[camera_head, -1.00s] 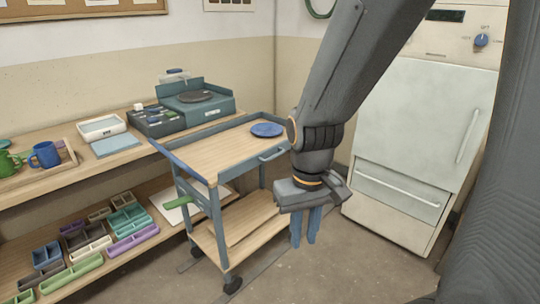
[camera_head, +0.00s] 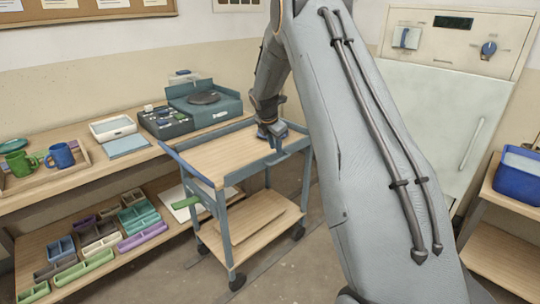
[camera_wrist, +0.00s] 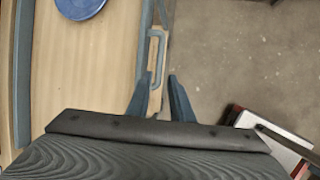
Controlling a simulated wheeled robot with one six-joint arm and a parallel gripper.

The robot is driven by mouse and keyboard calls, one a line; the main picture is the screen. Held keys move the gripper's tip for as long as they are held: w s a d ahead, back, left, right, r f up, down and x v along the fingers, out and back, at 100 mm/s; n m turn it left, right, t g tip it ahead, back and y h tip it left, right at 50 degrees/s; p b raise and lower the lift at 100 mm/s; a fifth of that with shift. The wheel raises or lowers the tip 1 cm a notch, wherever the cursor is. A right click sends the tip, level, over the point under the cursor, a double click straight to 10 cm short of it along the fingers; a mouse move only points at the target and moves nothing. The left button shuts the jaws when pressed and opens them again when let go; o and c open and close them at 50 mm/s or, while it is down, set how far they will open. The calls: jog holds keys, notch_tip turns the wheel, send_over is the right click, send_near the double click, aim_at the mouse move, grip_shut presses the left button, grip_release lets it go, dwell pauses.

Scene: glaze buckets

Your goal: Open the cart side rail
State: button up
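The cart (camera_head: 222,158) has a wooden top and blue-grey rails. Its side rail (camera_head: 243,171) on the near right side stands upright along the tray's edge. A loop handle (camera_wrist: 161,45) sticks out from the rail's outer side in the wrist view. My gripper (camera_head: 276,146) is at that rail, toward its far end. In the wrist view my gripper (camera_wrist: 160,76) is open, with one blue finger on each side of the handle's near end. Whether the fingers touch the handle cannot be told. In the head view my arm and gripper hide the handle.
A blue plate (camera_wrist: 79,5) lies on the cart top. A shelf bench (camera_head: 75,184) with mugs and trays stands at left. A blue bin (camera_head: 517,183) is at right.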

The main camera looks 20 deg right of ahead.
aim_at(280, 159)
jog(key=shift+d+p+x, duration=0.2)
jog(key=shift+p+x, duration=0.15)
jog(key=shift+x, duration=1.7)
jog(key=shift+d+p+x, duration=0.2)
jog(key=shift+p+x, duration=0.1)
jog(key=shift+x, duration=1.75)
jog(key=shift+w+r, duration=0.1)
jog(key=shift+r, duration=0.05)
jog(key=shift+c, duration=0.3)
